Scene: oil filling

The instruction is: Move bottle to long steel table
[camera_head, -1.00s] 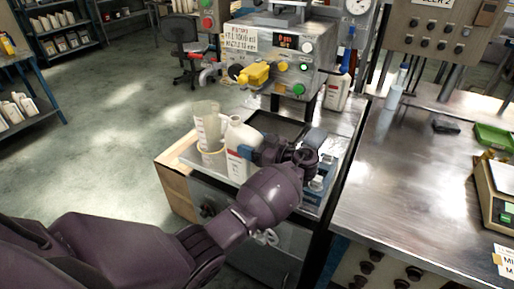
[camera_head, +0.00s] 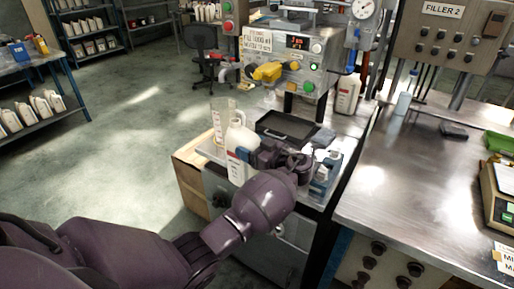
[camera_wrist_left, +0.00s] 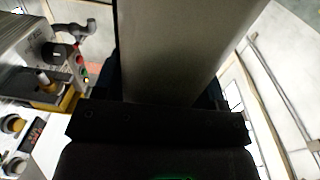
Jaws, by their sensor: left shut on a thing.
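The white bottle (camera_head: 240,136) with a red and white label stands upright at the filling station, left of my left gripper. My left gripper (camera_head: 257,158) is shut on it from the right; its fingers are mostly hidden behind my wrist. In the left wrist view the bottle (camera_wrist_left: 168,50) is a pale slab between the dark fingers. I cannot tell whether its base touches the stand. The long steel table (camera_head: 400,185) fills the right side. My right gripper is out of view.
A clear measuring jug (camera_head: 219,118) stands just behind the bottle. The filler machine (camera_head: 285,60) with its yellow nozzle is behind, and a dark tray (camera_head: 285,127) lies below it. A scale (camera_head: 500,195) sits at the table's right; its middle is clear.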

